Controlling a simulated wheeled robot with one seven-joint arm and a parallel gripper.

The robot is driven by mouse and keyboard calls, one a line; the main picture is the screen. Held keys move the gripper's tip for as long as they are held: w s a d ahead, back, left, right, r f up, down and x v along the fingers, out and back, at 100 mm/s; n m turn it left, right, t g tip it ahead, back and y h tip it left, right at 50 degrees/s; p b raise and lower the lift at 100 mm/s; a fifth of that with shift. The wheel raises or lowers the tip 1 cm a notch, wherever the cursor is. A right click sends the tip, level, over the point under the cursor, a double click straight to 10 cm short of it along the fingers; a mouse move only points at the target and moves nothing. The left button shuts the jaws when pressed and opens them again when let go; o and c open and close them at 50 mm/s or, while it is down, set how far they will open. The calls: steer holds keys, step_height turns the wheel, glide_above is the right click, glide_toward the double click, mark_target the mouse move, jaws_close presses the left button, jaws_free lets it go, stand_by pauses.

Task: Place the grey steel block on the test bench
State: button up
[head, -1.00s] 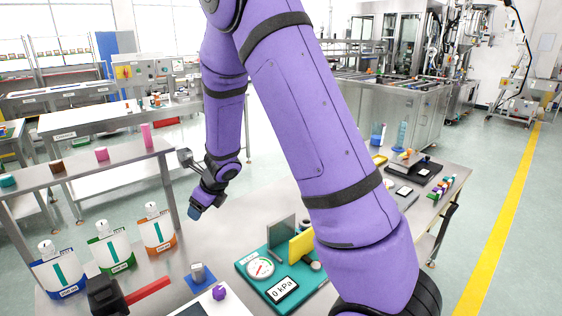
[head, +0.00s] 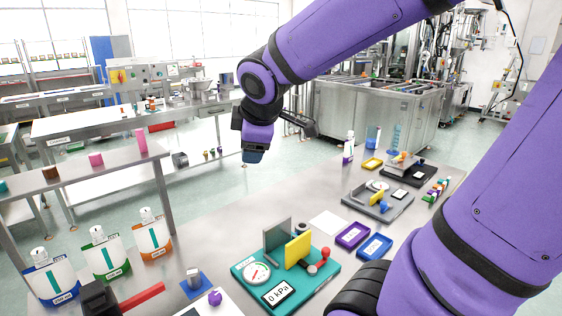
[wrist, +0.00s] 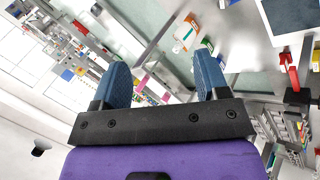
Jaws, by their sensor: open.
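A small grey block (head: 193,273) sits on a blue base at the front of the table in the head view; I cannot tell for certain that it is the steel block. A teal fixture (head: 243,271) with a round gauge, a "0 kPa" display, a grey plate and a yellow plate stands right of it; it may be the test bench. My gripper (head: 253,156) hangs above the far edge of the table, pointing down, well away from both. In the wrist view my gripper (wrist: 164,78) has its two blue fingers wide apart, with nothing between them.
Three labelled pouches (head: 104,252) stand at the front left. A shelf (head: 110,160) behind holds pink and brown blocks.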

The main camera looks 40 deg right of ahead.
steer(key=s+a+m+y, duration=0.1)
steer(key=s+a+m, duration=0.1)
steer(key=s+m, duration=0.3)
steer(key=s+a+r+m+g+y, duration=0.1)
steer(key=s+a+m, duration=0.2)
steer(key=s, duration=0.6)
steer(key=m, duration=0.2)
steer(key=shift+s+a+r+m+g, duration=0.15)
steer(key=shift+r+m+g, duration=0.15)
